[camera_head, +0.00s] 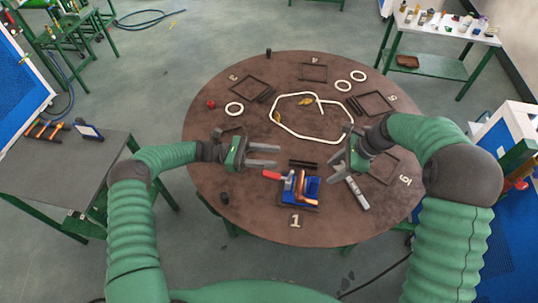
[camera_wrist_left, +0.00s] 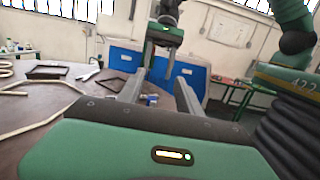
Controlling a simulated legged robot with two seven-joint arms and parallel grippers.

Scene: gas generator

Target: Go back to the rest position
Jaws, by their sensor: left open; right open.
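My left gripper (camera_head: 262,155) is open and empty, over the left-centre of the round brown table (camera_head: 213,178). Its two fingers point right in the head view, and its open fingers (camera_wrist_left: 160,92) also show in the left wrist view. My right gripper (camera_head: 345,174) is open over the right part of the table, its fingers pointing down and left. No object shows between its fingers. A blue block-like device (camera_head: 301,189) with an orange part and a red handle stands between the grippers, nearer the table's front edge.
A white tube loop (camera_head: 281,122), white rings (camera_head: 234,108) and dark square frames (camera_head: 313,72) lie on the table. A light bar (camera_head: 357,193) lies close to my right gripper. A grey side table (camera_head: 60,165) stands at left, a white table (camera_head: 445,27) at back right.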

